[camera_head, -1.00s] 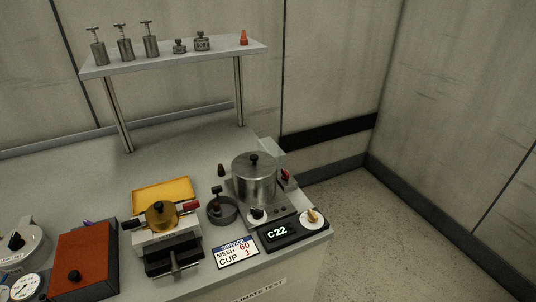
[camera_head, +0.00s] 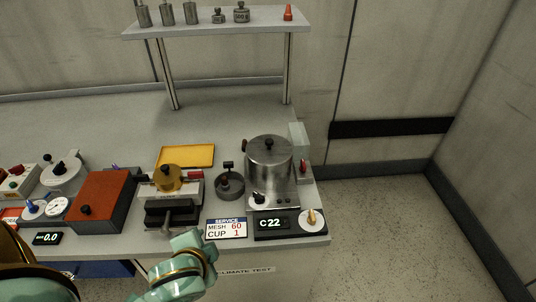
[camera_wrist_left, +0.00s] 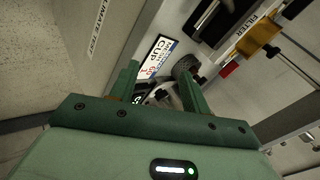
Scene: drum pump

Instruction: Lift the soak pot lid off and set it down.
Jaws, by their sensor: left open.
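The soak pot (camera_head: 270,178) is a steel cylinder standing on a heater base at the bench's right end. In the head view, my teal left arm comes in at the lower left, in front of the bench and apart from the pot. I cannot make out the pot in the wrist view. My right gripper is not in view.
A dark round cup (camera_head: 230,187) stands just left of the pot. The service sign (camera_head: 226,228) and C22 display (camera_head: 272,225) lie in front. A yellow tray (camera_head: 186,156), brass-topped device (camera_head: 168,180) and red box (camera_head: 103,200) are further left. The shelf (camera_head: 215,29) stands behind; bare bench lies below it.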

